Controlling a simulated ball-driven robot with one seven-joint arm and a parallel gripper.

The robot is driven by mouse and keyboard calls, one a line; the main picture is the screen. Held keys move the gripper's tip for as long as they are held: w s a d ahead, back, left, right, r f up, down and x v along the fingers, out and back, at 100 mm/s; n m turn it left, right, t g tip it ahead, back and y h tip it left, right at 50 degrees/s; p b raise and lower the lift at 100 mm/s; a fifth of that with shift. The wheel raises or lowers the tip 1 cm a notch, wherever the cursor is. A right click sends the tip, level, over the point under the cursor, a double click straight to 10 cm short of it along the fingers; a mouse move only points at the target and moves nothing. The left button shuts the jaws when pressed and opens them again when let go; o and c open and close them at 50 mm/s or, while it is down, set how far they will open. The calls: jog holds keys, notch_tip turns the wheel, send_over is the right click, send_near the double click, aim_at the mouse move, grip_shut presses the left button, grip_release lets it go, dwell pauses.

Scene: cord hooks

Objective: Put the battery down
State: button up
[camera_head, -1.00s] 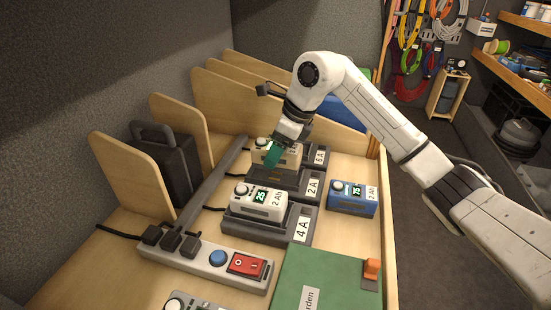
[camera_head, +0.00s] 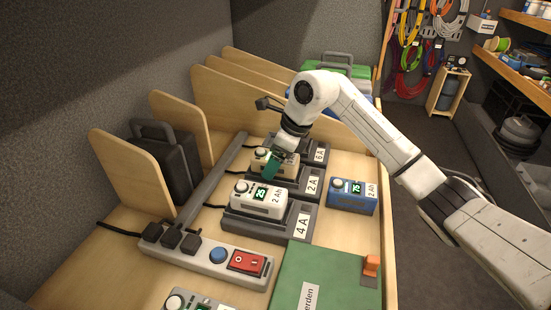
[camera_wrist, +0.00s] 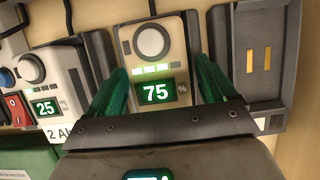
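The beige battery (camera_head: 262,160) with a 75 % display is upright at the 2 A charger (camera_head: 310,184), in the middle of the charger row. It shows close up in the wrist view (camera_wrist: 155,60). My gripper (camera_head: 276,165) reaches down over it, its green fingers (camera_wrist: 160,85) along the battery's two sides and seeming to touch them. The gripper looks shut on the battery. The battery's underside is hidden, so I cannot tell whether it is fully seated.
A white battery (camera_head: 259,195) reading 25 sits on the 4 A charger (camera_head: 266,225). The 6 A charger (camera_head: 319,153) is empty, its contacts bare (camera_wrist: 260,60). A blue battery (camera_head: 352,196) stands on the right. A power strip (camera_head: 205,260) and green case (camera_head: 325,275) lie in front.

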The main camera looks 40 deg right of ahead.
jog(key=shift+o, duration=0.5)
jog(key=shift+r, duration=0.1)
jog(key=shift+r, duration=0.2)
jog(key=v, duration=1.1)
jog(key=shift+r+b, duration=0.35)
jog(key=shift+b, duration=0.1)
jog(key=shift+s+d, duration=0.1)
